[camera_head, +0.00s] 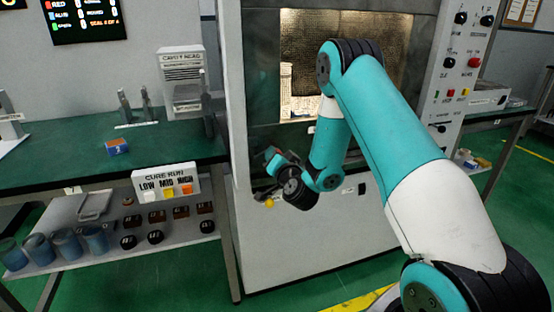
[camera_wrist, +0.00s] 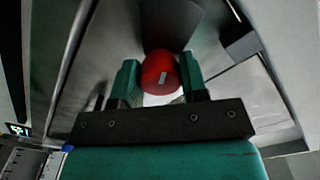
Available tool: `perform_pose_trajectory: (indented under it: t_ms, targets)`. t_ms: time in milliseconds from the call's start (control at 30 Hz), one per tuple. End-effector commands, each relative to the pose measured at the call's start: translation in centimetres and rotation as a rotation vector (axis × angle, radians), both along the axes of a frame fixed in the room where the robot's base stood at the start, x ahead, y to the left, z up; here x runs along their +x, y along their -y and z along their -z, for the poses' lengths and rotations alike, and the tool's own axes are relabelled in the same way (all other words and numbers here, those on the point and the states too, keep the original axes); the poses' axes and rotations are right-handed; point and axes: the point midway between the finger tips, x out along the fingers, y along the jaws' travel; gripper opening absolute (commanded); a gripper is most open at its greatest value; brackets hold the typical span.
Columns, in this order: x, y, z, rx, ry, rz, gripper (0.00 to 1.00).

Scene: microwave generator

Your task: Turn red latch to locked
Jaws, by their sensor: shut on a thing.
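The red latch (camera_wrist: 160,72) is a round red knob with a small pale mark on its face, seen in the wrist view. It sits between the two green fingers of my gripper (camera_wrist: 158,82), which are shut on it. In the head view my gripper (camera_head: 275,160) reaches the left side of the microwave generator (camera_head: 300,240), below its window. The latch is not clearly visible in the head view, being small and partly behind my gripper. Whether it stands at locked cannot be read.
A green bench (camera_head: 60,163) stands to the left, with a blue box (camera_head: 117,146) on it. Below is a shelf with blue cylinders (camera_head: 68,245) and dark pucks. A control panel (camera_head: 462,60) is right of the window.

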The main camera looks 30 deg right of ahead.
Motion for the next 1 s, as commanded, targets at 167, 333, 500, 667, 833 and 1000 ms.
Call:
perform_pose_trajectory:
  t_ms: [167, 333, 500, 667, 833, 1000]
  targets:
    - [-0.09, -0.01, 0.21, 0.161, 0.042, 0.000, 0.16]
    - [-0.10, -0.01, 0.22, 0.317, 0.086, 0.001, 0.16]
    - [-0.11, -0.01, 0.22, 0.473, 0.131, 0.002, 0.16]
    - [-0.10, -0.03, 0.21, 0.617, 0.172, 0.001, 0.16]
    - [-0.10, -0.07, 0.20, 0.759, 0.212, 0.001, 0.16]
    - [-0.10, -0.09, 0.18, 0.874, 0.244, 0.001, 0.16]
